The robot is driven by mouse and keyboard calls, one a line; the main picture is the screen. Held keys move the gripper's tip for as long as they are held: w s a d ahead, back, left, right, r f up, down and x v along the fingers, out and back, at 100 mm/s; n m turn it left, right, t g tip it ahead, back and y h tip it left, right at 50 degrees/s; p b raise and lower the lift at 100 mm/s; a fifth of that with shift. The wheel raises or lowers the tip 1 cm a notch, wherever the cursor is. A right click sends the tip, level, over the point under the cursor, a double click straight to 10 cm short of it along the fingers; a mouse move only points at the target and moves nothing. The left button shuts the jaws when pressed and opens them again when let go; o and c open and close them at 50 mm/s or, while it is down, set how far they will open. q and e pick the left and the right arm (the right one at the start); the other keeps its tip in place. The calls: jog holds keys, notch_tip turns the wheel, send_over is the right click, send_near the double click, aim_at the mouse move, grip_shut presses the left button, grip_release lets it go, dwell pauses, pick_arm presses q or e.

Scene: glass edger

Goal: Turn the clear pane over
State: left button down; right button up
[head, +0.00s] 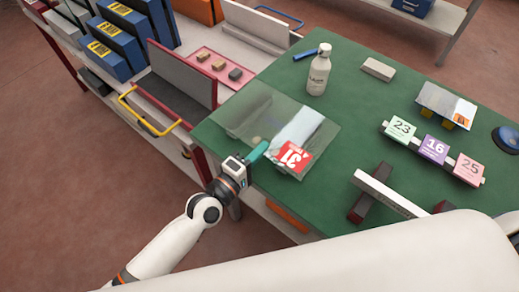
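The clear pane (238,118) is a see-through sheet at the left front part of the green table. My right gripper is not in view; a white link of mine crosses the bottom of the view.
On the green table (350,100) stand a white bottle (319,70), a beige block (378,69), number cards (434,148), a small tilted plate (446,103), a blue round item (508,138) and a rack with dark red feet (371,192). Shelving with blue binders (113,45) stands left.

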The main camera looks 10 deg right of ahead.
pick_arm(q)
jog(key=shift+f+b, duration=0.3)
jog(key=shift+b, duration=0.15)
jog(key=c, duration=1.6)
grip_release()
jog(key=shift+o, duration=0.2)
jog(key=shift+s+f, duration=0.1)
jog(key=shift+f, duration=0.15)
jog(key=b+v, duration=0.1)
jog(key=v, duration=1.1)
jog(key=shift+r+b, duration=0.2)
jog(key=shift+b, duration=0.1)
